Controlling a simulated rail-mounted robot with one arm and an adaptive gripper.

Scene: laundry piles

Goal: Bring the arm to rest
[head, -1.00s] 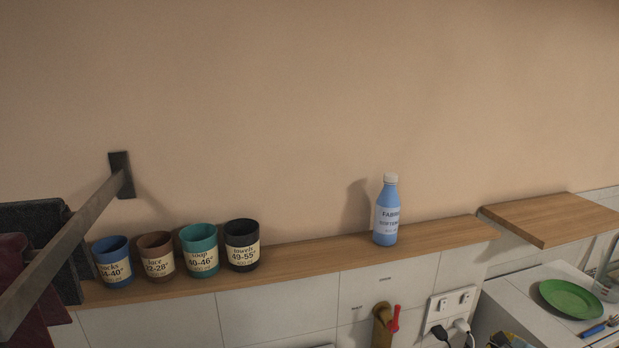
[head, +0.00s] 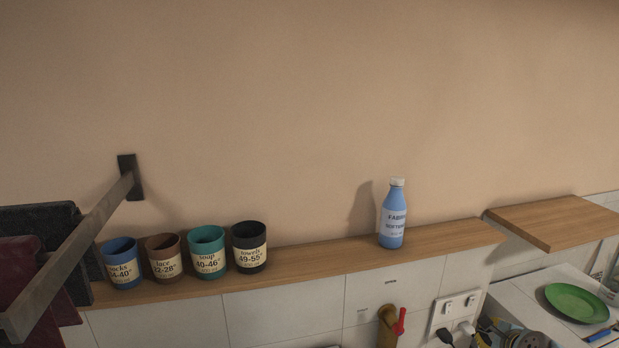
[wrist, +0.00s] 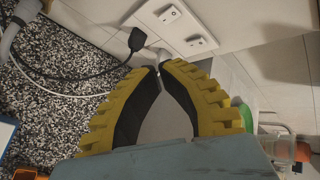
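My gripper (wrist: 161,68) shows in the wrist view with two yellow ribbed fingers and black inner pads. The fingertips come together close to a wall socket plate (wrist: 178,22) and a black plug (wrist: 137,40). I see nothing held between the fingers; a plain pale surface shows through the gap behind the tips. In the head view, a grey rounded part with some yellow beside it shows at the lower right edge, too cut off to identify surely.
A wooden shelf (head: 310,255) carries several labelled cups and a blue softener bottle (head: 392,215). A metal bar (head: 75,255) with dark cloths juts out at left. A green plate (head: 577,303) lies on the right counter. Cables (wrist: 75,72) hang over a speckled surface.

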